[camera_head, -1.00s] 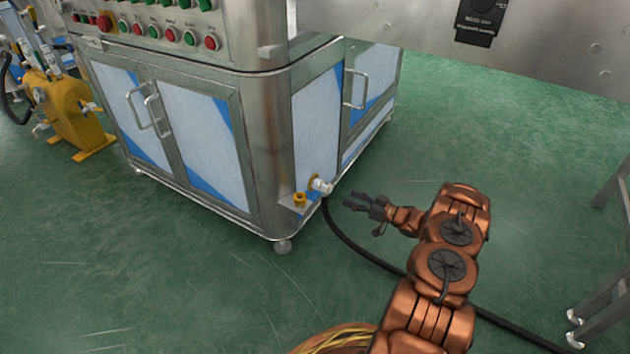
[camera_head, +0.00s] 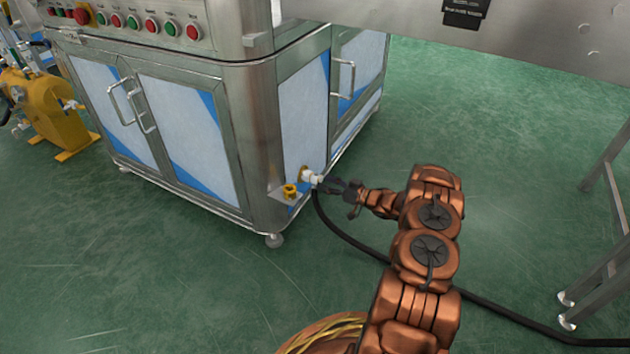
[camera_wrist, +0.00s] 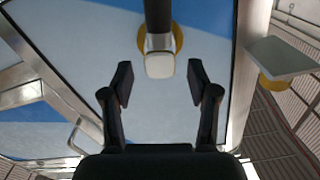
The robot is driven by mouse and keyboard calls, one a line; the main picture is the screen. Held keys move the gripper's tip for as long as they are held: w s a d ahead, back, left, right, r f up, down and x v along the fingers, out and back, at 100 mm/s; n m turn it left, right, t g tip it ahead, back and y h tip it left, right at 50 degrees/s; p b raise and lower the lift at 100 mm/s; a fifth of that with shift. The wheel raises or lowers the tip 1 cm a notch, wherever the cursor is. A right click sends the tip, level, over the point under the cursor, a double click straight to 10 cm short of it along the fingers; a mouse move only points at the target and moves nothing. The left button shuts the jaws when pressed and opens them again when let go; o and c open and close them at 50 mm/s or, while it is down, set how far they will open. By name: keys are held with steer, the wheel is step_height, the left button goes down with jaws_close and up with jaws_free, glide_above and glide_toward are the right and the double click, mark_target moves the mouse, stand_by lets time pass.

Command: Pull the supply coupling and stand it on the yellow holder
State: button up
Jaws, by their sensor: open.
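The supply coupling (camera_head: 312,178) is a pale grey-white fitting seated at the brass port on the cabinet's side panel, with a black hose hanging from it. In the wrist view the coupling (camera_wrist: 160,64) lies just beyond and between the fingertips, in front of a yellow ring. My gripper (camera_head: 328,184) is close to the coupling from the right; in the wrist view its two fingers (camera_wrist: 159,84) are apart with nothing between the pads. The yellow holder (camera_head: 290,191) sits on a small bracket left of the coupling; in the wrist view a yellow piece (camera_wrist: 272,84) shows under a grey plate.
The black hose (camera_head: 350,240) droops to the floor and runs right, behind my arm. The steel cabinet (camera_head: 235,140) stands at the left, and a steel frame leg (camera_head: 590,270) at the right. Green floor is open around the front.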

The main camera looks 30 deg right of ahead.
mark_target(321, 181)
steer(key=shift+x, duration=1.7)
steer(key=shift+p, duration=0.65)
jaws_close()
steer(key=shift+s, duration=0.15)
stand_by(0.4)
steer(key=shift+p+v, duration=0.55)
steer(key=shift+v, duration=2.3)
